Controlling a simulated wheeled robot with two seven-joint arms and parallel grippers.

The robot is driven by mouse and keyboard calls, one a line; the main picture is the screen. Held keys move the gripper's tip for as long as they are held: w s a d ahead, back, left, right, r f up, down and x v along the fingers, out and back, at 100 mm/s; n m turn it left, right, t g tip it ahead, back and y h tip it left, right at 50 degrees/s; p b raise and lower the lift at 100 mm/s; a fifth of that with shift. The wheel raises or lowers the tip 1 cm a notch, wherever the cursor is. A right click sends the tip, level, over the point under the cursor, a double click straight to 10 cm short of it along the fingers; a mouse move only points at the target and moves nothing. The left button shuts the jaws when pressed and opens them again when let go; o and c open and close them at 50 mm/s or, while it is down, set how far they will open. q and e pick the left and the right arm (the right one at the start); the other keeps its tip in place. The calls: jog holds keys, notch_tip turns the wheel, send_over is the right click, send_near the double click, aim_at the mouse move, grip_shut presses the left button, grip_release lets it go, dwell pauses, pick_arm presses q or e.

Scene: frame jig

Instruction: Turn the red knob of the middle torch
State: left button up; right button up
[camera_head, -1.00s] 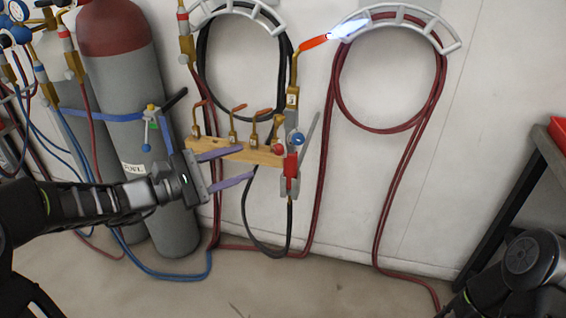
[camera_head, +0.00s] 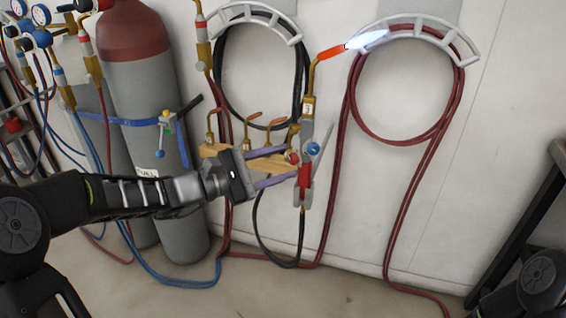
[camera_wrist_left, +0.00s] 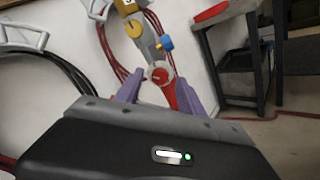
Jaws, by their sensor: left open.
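The torch (camera_head: 307,125) hangs upright by the wooden rack, with a bent brass neck, an orange tip and a blue-white flame (camera_head: 368,41). Its red knob (camera_head: 293,158) is low on the body, and its blue knob (camera_head: 313,149) is beside it. My left gripper (camera_head: 288,166) has purple fingers, open, reaching the torch from the left. In the left wrist view the red knob (camera_wrist_left: 159,75) lies between and just beyond the fingertips (camera_wrist_left: 160,90), and the blue knob (camera_wrist_left: 166,43) is above it. Contact cannot be told. My right gripper is out of view.
The wooden rack (camera_head: 222,153) holds several brass nozzles, partly behind my left gripper. Gas cylinders (camera_head: 140,85) with gauges stand at left. Red hose (camera_head: 412,195) and black hose (camera_head: 258,213) hang from wall hooks. A dark bench (camera_head: 525,215) stands at right.

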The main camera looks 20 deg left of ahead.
pick_arm(q)
jog(key=shift+w+d, duration=0.25)
jog(key=shift+d, duration=0.05)
jog(key=shift+c, duration=0.5)
grip_shut()
